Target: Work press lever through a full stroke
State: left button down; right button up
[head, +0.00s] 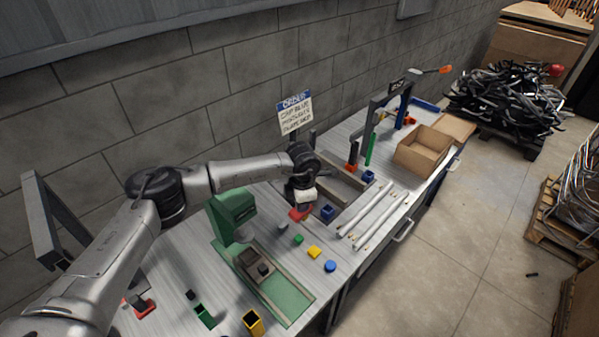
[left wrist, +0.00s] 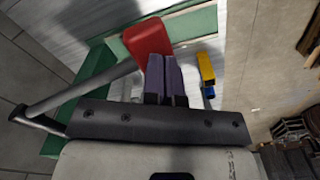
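The green press (head: 232,212) stands on a green base (head: 295,300) near the middle of the bench. Its frame also shows at the left of the left wrist view (left wrist: 92,72). A grey metal lever rod (left wrist: 85,90) ends in a red grip (left wrist: 147,38); red also shows under my left gripper in the head view (head: 299,214). The exact contact is partly hidden. My right gripper is not in view.
Small coloured pieces, including a yellow one (head: 314,252) and a blue disc (head: 330,266), lie right of the press. Pale rods (head: 375,215), a cardboard box (head: 422,150) and a grey gantry frame (head: 375,115) stand farther along. A brick wall runs behind.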

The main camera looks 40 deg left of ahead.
pick_arm(q)
jog(key=shift+f, duration=0.2)
jog(key=shift+a+f+b, duration=0.2)
jog(key=shift+f+b, duration=0.7)
jog(key=shift+f, duration=0.4)
